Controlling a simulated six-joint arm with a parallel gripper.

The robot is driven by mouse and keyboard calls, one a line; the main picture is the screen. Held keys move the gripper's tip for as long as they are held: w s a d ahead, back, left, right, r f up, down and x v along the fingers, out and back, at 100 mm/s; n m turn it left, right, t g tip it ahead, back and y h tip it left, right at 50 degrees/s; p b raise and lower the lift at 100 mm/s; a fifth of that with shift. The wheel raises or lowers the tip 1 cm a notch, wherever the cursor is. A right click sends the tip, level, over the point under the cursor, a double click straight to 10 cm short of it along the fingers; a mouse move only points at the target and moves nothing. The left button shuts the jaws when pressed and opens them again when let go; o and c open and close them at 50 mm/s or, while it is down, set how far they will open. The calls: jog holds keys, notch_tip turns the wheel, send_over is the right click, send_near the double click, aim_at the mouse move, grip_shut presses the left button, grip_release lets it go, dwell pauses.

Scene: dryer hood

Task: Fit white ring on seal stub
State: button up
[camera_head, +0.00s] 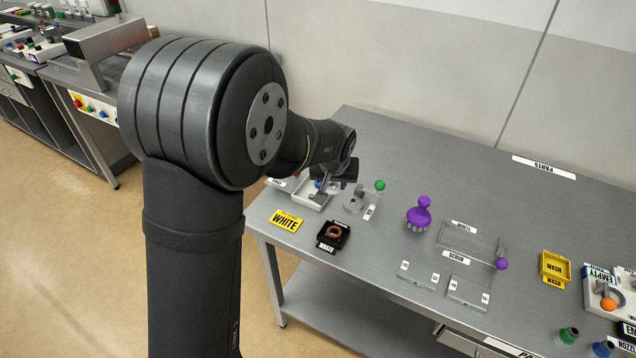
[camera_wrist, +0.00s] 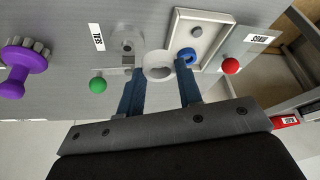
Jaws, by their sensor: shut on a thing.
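My gripper (camera_wrist: 160,74) has two blue fingers, closed on the white ring (camera_wrist: 157,61) between their tips.
A green ball (camera_wrist: 97,84) and a red ball (camera_wrist: 230,66) flank the gripper. A purple handled tool (camera_head: 419,215) stands right of the fixture.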

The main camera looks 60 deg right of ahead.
jog(key=s+r, duration=0.2)
jog(key=s, duration=0.1)
send_over(353, 200)
jog(key=a, duration=0.1)
jog(key=f, duration=0.3)
jog(key=shift+s+a+f, duration=0.1)
jog(key=shift+s+f, duration=0.1)
jog(key=shift+f, duration=0.15)
jog(key=shift+d+f, duration=0.2)
jog(key=shift+f, duration=1.8)
jog(key=shift+f, duration=1)
dwell(0.6)
jog(key=o, duration=1.5)
